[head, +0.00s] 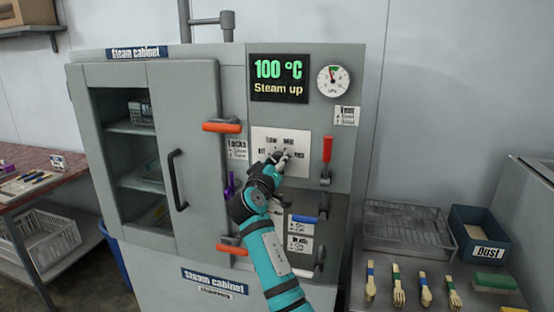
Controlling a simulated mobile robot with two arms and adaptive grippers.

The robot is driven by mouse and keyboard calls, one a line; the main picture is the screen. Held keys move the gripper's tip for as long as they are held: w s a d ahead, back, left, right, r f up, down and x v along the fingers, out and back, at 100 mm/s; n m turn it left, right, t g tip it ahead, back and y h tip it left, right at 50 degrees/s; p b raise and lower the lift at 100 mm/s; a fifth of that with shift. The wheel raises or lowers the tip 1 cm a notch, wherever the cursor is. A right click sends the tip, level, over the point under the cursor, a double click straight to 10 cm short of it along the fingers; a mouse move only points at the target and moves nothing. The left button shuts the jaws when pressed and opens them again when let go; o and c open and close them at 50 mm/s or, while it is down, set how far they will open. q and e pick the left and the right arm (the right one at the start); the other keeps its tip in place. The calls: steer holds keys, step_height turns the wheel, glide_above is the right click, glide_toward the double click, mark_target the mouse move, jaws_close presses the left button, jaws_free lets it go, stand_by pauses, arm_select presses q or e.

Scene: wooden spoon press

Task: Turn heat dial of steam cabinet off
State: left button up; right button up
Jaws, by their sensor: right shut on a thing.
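The grey steam cabinet (230,70) stands in the middle, its display (279,78) reading "100 °C Steam up". The white heat dial plate (297,141) on its front carries markings; "Low", "Med" and what looks like "Off" show in part. My right gripper (282,157) is at the middle of this plate, shut on the heat dial, which is mostly hidden behind the fingers. I cannot read the dial's setting. My left gripper is not in view.
A red-handled lever (327,150) and a blue-handled lever (303,219) are close right of my arm. Orange door latches (222,127) and a black door handle (177,180) are to the left. A right-hand table holds a wire rack (408,225), a dust bin (482,235) and several wooden utensils.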

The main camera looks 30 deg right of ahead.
steer(key=n+p, duration=0.2)
steer(key=n, duration=0.1)
steer(key=n+p, duration=0.1)
steer(key=n, duration=0.1)
steer(key=shift+r, duration=0.25)
steer(key=shift+n, duration=0.5)
steer(key=shift+c, duration=0.2)
steer(key=o, duration=1.2)
steer(key=shift+f, duration=0.15)
steer(key=shift+s+a+f, duration=0.1)
steer(key=shift+a, duration=0.05)
steer(key=v, duration=1.1)
steer(key=shift+s+a, duration=0.15)
steer(key=shift+s, duration=0.15)
